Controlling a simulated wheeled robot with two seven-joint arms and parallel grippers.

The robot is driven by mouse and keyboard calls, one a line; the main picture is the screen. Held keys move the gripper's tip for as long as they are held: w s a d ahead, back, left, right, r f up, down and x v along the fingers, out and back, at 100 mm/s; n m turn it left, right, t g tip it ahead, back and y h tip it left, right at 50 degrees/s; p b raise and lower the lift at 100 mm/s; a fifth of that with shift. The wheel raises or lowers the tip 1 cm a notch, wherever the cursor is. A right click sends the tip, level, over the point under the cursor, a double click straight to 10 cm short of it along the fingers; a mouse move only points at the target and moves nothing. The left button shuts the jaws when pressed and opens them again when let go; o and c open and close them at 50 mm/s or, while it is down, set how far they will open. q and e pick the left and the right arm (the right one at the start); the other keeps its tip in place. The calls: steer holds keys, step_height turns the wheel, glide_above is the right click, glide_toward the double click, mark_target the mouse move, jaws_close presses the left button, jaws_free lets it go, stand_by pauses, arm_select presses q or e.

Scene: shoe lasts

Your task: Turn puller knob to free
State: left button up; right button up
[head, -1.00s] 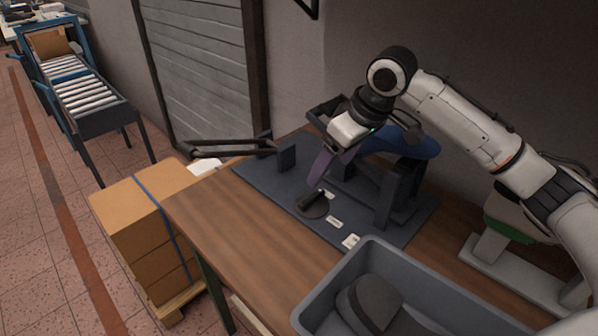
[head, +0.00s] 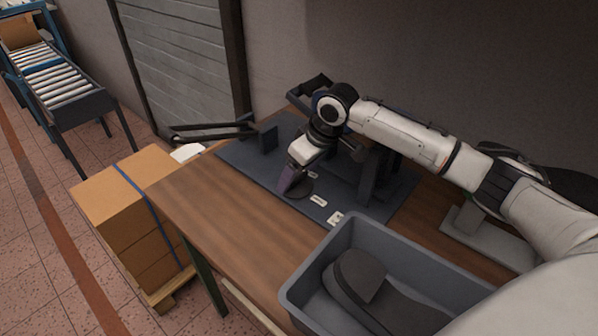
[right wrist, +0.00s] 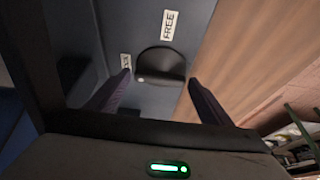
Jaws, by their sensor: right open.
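The puller knob (head: 301,190) is a dark round disc on the dark blue-grey base plate (head: 240,152), partly hidden by my right gripper in the head view. In the right wrist view the knob (right wrist: 160,62) lies ahead between the fingertips. A white label reading FREE (right wrist: 170,25) is beyond it, and another label (right wrist: 126,61) is to its left. My right gripper (head: 285,191) points down over the knob; in the right wrist view the gripper (right wrist: 159,78) is open, its fingers on either side. I cannot tell whether they touch it. My left gripper is not in view.
A grey bin (head: 292,292) holding a dark shoe-shaped piece (head: 360,285) stands at the table's front right. A dark upright stand (head: 368,178) is just right of the knob, partly behind my arm. The wooden tabletop (head: 235,215) is clear at left.

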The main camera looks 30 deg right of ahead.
steer(key=shift+c, duration=0.4)
steer(key=c, duration=0.7)
steer(key=shift+m, duration=0.3)
steer(key=m, duration=0.1)
steer(key=m+h, duration=0.1)
steer(key=m, duration=0.1)
steer(key=shift+a, duration=0.3)
steer(key=m+h, duration=0.1)
steer(key=m, duration=0.3)
steer(key=shift+a+h, duration=0.15)
steer(key=shift+h, duration=0.25)
steer(key=m, duration=0.1)
steer(key=m+h, duration=0.1)
steer(key=m, duration=0.1)
steer(key=m+g, duration=0.1)
steer(key=m, duration=0.1)
steer(key=shift+w+a+h, duration=0.15)
steer(key=shift+a+h, duration=0.1)
steer(key=shift+h, duration=0.15)
steer(key=shift+w+r+m+g+h, duration=0.15)
steer(key=shift+m+g+h, duration=0.25)
steer(key=shift+m, duration=0.95)
steer(key=shift+w+f+m+g+h, duration=0.15)
steer(key=shift+m+g, duration=0.35)
steer(key=shift+m, duration=0.85)
steer(key=shift+r, duration=0.1)
